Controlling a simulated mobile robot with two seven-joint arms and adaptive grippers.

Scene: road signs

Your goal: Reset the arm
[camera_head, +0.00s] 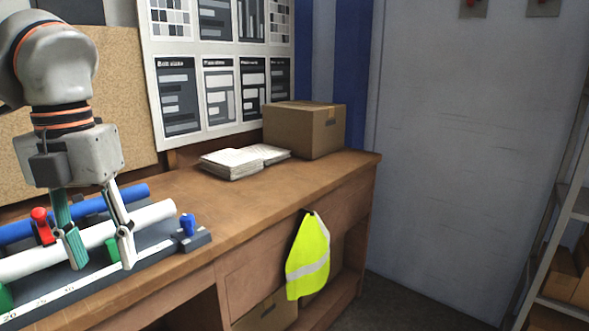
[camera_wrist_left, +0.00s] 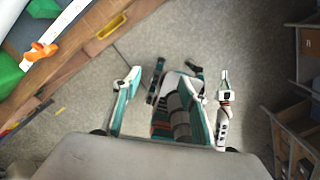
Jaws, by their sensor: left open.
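My left gripper (camera_head: 101,262) is over the bench at the left of the head view, fingers pointing down and spread apart. Nothing is seen between its tips; they overlap the white tube in the picture, and contact cannot be told. In the left wrist view my left gripper (camera_wrist_left: 161,80) also shows spread fingers, with grey floor and parts of my own body behind them. What looks like my right gripper (camera_wrist_left: 224,78) is small there, beyond the left fingers; its jaws are too small to judge.
A rack (camera_head: 203,238) on the wooden bench (camera_head: 240,207) holds a white tube (camera_head: 155,213) and a blue tube (camera_head: 133,193). Open books (camera_head: 233,163) and a cardboard box (camera_head: 305,130) stand further back. A yellow vest (camera_head: 308,258) hangs at the front. Shelves (camera_head: 553,225) stand right; floor between is clear.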

